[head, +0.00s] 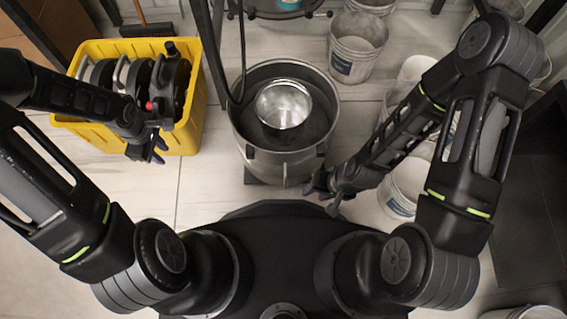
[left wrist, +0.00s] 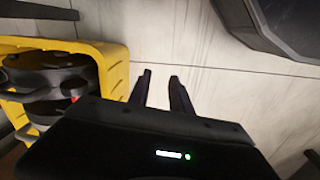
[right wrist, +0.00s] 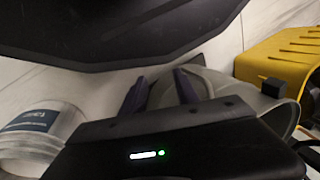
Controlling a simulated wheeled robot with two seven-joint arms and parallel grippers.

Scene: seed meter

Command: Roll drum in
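A grey metal drum (head: 247,150) stands upright on the floor in the middle of the head view, in front of my base. A shiny metal bowl-like part (head: 284,104) sits inside it. In the right wrist view the drum (right wrist: 280,107) shows partly behind the fingers. My right gripper (head: 326,192) is open and empty, just to the right of the drum's near side; I cannot tell whether it touches it. My left gripper (head: 152,152) is open and empty at the right front of the yellow crate (head: 193,128), left of the drum.
The yellow crate holds several dark round parts (head: 132,75). White buckets (head: 357,45) stand behind and to the right of the drum, one (right wrist: 45,125) close to my right gripper. A dark hose (head: 206,50) hangs over the drum's left side. Pale floor (head: 213,185) lies clear between crate and drum.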

